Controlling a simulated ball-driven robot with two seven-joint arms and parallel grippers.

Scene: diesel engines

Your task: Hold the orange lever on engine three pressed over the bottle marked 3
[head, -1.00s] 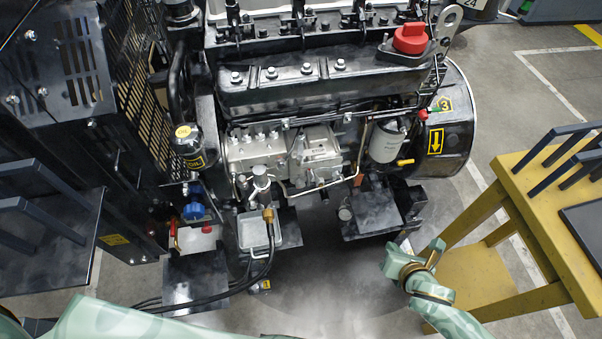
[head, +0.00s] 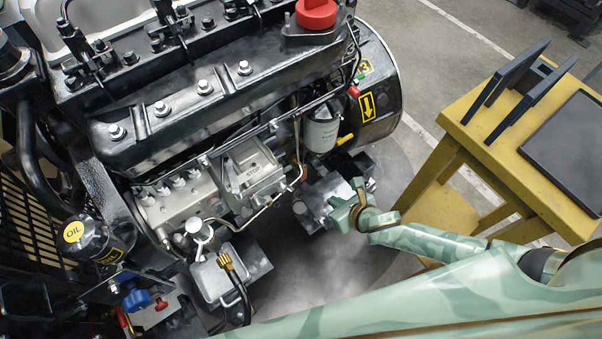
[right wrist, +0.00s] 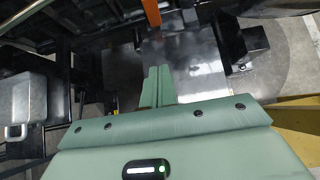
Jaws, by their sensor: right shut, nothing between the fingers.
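My right gripper (head: 352,197) is shut and empty, in front of the engine's lower right side. Its closed fingers also show in the right wrist view (right wrist: 157,86). I cannot make out a bottle marked 3. My left gripper is out of view.
A dark metal plate (right wrist: 200,75) lies below and beyond my fingers. A yellow table (head: 480,130) with dark racks stands to the right.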

